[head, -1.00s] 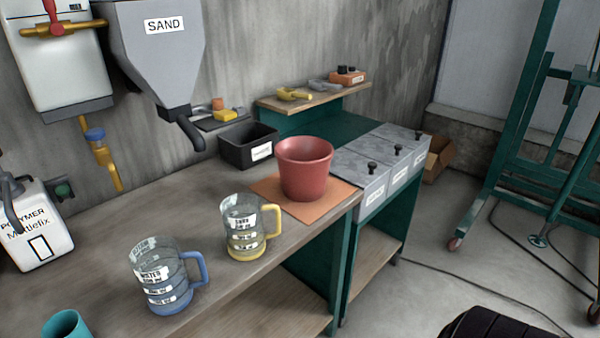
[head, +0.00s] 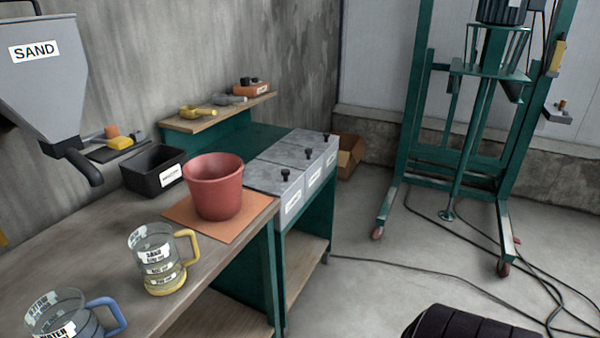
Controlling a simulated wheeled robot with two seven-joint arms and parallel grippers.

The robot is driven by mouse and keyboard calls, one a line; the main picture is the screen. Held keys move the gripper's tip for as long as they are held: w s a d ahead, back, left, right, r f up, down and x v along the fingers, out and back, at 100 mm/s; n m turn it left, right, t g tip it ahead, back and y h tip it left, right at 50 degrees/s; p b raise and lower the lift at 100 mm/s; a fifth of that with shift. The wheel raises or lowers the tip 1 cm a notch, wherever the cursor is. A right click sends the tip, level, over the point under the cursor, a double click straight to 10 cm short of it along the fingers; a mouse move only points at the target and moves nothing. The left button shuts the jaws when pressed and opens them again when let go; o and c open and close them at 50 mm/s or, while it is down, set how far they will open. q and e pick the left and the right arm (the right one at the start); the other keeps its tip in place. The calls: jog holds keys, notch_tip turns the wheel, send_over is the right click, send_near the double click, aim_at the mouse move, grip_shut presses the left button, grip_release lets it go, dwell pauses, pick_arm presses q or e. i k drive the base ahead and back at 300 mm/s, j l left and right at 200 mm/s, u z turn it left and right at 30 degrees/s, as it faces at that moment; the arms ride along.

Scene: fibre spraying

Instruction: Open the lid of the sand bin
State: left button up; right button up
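Three grey bins with flat lids and black knobs stand in a row at the right end of the bench: the nearest bin (head: 292,200), the middle bin (head: 315,180) and the far bin (head: 331,157). All three lids look shut. Their white front labels are too small to read, so I cannot tell which one holds sand. A grey hopper (head: 40,90) on the wall at the left is marked SAND and has a dark spout. Neither of my grippers is in view.
On the bench (head: 110,225) stand a red bucket (head: 214,188) on an orange mat (head: 255,212), a black tray (head: 150,180), a yellow-handled jug (head: 158,260) and a blue-handled jug (head: 70,318). A green wheeled frame (head: 410,130) and cables occupy the floor at right.

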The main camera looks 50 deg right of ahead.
aim_at(265, 178)
jog(key=z, duration=1.4)
